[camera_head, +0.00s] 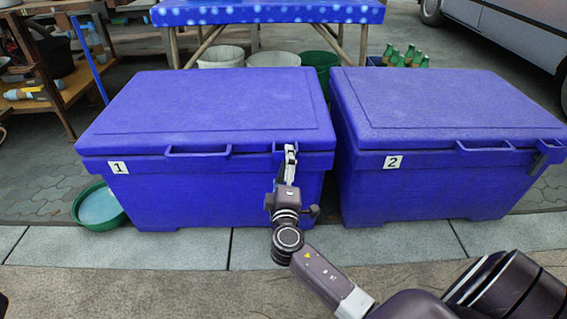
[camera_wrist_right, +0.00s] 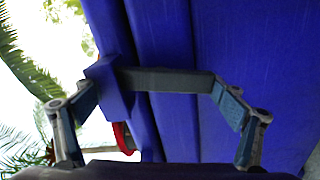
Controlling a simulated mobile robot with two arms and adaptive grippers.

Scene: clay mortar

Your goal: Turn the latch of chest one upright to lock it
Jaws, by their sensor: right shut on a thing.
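Chest one (camera_head: 215,105) is a blue chest with a lid and a "1" label, left of centre in the head view. My right gripper (camera_head: 290,152) is at the right part of its front, by the lid edge, and hides most of the latch there. In the right wrist view, a dark grey latch bar (camera_wrist_right: 165,80) spans between the two fingertips, which are closed on its ends. A blue block (camera_wrist_right: 108,88) sits at its left end. The bar runs across the long ridges of the chest front, roughly at right angles to them. My left gripper is not in view.
Chest two (camera_head: 440,110), also blue, stands just to the right with a narrow gap. A green basin (camera_head: 97,207) sits on the ground to the left. A blue-covered table (camera_head: 265,12) stands behind, with buckets under it. The paved ground in front is clear.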

